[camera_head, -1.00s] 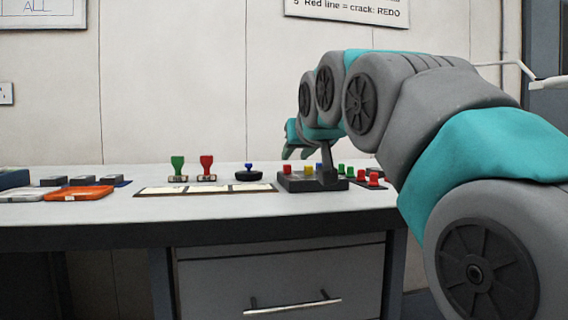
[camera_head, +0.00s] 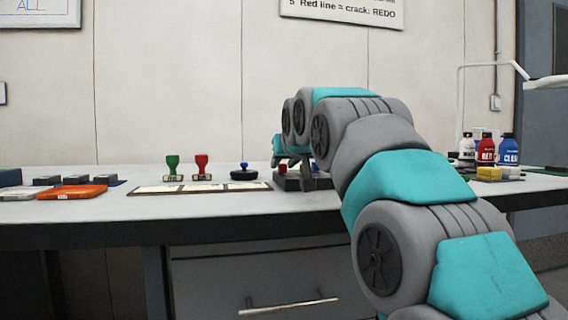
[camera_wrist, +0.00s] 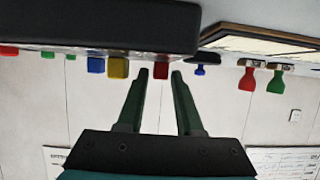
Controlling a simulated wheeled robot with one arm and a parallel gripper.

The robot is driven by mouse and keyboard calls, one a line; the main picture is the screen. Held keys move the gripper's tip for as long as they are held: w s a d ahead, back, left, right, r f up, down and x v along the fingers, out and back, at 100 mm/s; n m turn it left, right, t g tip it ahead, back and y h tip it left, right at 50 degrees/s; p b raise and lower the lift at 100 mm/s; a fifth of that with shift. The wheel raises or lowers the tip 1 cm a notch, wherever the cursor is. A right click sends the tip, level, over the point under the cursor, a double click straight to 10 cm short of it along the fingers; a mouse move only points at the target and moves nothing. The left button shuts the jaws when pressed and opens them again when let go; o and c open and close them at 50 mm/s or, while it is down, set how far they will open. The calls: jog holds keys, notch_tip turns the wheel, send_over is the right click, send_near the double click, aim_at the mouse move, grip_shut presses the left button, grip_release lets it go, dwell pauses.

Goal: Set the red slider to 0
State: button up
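The dark slider box (camera_wrist: 95,28) fills the upper left of the wrist view, which looks upside down. Its red slider knob (camera_wrist: 160,70) sits at the box's right end, beside a yellow knob (camera_wrist: 118,67) and a blue knob (camera_wrist: 96,65). My gripper (camera_wrist: 162,73) is open. In the wrist view its fingertips lie on either side of the red knob; I cannot tell whether they touch it. In the head view my arm hides most of the slider box (camera_head: 285,183). No scale marks or slider reading are legible.
Green (camera_head: 172,165) and red (camera_head: 201,165) stamps and a black round item with a blue knob (camera_head: 244,173) stand left of the box. An orange tray (camera_head: 72,192) lies farther left. Several bottles (camera_head: 486,150) stand at the right, behind yellow and white blocks.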

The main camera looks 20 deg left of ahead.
grip_shut()
dwell(1.4)
